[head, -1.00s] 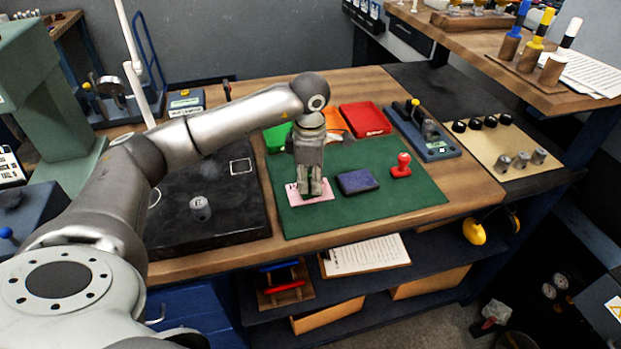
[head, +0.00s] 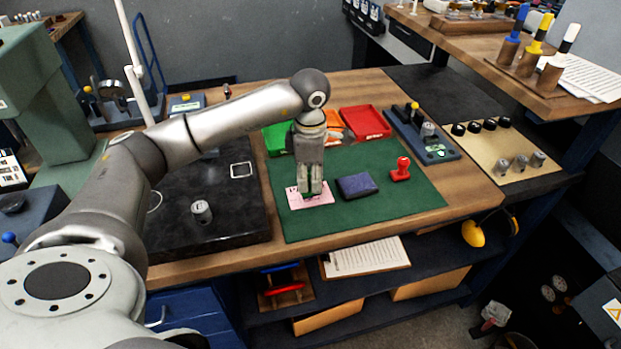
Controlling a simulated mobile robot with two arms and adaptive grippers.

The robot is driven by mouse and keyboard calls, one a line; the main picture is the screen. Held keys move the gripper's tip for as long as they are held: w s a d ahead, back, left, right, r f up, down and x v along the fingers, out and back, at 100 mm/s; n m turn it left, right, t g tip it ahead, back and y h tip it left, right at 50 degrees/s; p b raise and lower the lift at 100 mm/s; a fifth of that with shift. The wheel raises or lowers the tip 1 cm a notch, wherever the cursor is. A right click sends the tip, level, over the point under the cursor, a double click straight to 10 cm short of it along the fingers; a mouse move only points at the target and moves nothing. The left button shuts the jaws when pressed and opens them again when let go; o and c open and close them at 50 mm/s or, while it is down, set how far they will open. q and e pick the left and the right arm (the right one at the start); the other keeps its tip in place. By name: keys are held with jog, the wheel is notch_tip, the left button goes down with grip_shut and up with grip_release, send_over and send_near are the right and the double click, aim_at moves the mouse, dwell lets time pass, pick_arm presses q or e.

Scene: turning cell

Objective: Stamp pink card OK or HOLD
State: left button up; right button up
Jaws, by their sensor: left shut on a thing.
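The pink card (head: 321,200) lies on the green mat (head: 410,200). My left gripper (head: 312,188) points down over the card and is shut on a small green thing, seemingly a stamp, mostly hidden between the fingers. Whether it touches the card is hard to tell. The fingers cover part of the card, and no mark can be made out on it. A dark blue ink pad (head: 357,186) lies just right of the card. A red stamp (head: 401,169) stands upright further right on the mat. My right gripper is not in view.
Behind the mat are a green tray (head: 277,138), an orange tray (head: 335,122) and a red tray (head: 366,122). A black plate (head: 190,225) with a metal cylinder (head: 201,210) lies left. A blue gauge holder (head: 437,147) stands right. The mat's front right is clear.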

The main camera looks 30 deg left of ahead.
aim_at(310, 173)
pick_arm(q)
jog(key=shift+r+p, duration=1.4)
jog(key=shift+r, duration=1.25)
